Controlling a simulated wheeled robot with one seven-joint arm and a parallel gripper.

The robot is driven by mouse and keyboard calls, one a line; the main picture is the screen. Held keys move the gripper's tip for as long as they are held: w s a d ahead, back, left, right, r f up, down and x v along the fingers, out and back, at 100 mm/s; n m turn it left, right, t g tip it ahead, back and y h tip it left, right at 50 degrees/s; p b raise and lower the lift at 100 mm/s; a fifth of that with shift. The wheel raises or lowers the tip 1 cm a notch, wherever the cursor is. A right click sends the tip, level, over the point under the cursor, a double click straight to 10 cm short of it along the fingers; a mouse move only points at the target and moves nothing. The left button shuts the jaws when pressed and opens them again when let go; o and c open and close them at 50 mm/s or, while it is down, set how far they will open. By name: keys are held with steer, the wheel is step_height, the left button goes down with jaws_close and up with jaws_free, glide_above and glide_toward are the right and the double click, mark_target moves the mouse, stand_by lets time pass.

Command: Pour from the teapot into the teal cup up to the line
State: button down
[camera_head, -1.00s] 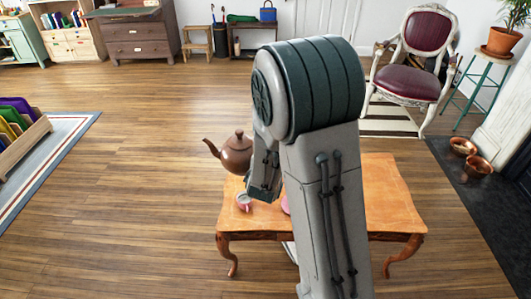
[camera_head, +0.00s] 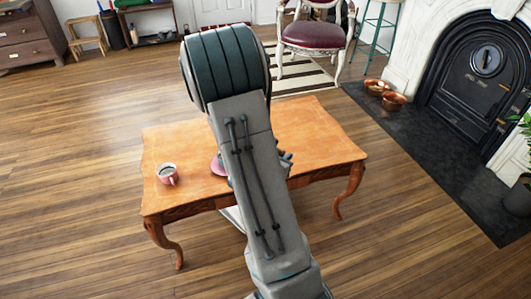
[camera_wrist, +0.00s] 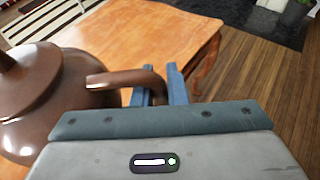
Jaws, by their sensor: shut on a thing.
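The brown teapot (camera_wrist: 35,95) fills the left of the wrist view, with its handle (camera_wrist: 125,79) reaching toward my gripper. My gripper (camera_wrist: 162,92) is shut on the handle, its blue fingers on either side of the handle's end. In the head view my arm hides the teapot. I cannot make out a teal cup; my arm covers the middle of the table.
A pink item (camera_head: 218,165), partly hidden by my arm, lies on the table. Two copper bowls (camera_head: 386,96) sit on the dark hearth to the right. A red-seated chair (camera_head: 312,37) stands behind the table. The wooden floor at left is clear.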

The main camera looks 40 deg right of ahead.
steer(key=shift+f+g+b, duration=0.5)
steer(key=shift+f+b, duration=1.25)
steer(key=shift+f, duration=2.15)
steer(key=shift+n+g+h, duration=0.4)
steer(key=shift+n+g, duration=0.1)
steer(key=shift+n, duration=0.4)
steer(key=r+p, duration=0.1)
steer(key=p, duration=0.1)
steer(key=w+r+p, duration=0.1)
steer(key=p, duration=0.2)
steer(key=r+p, duration=0.2)
steer(key=shift+w+r+p, duration=0.1)
steer(key=shift+w+p, duration=0.15)
steer(key=shift+p, duration=0.15)
steer(key=shift+w+a+r+p, duration=0.1)
steer(key=shift+r+p, duration=0.45)
steer(key=shift+p, duration=0.15)
steer(key=shift+f, duration=0.1)
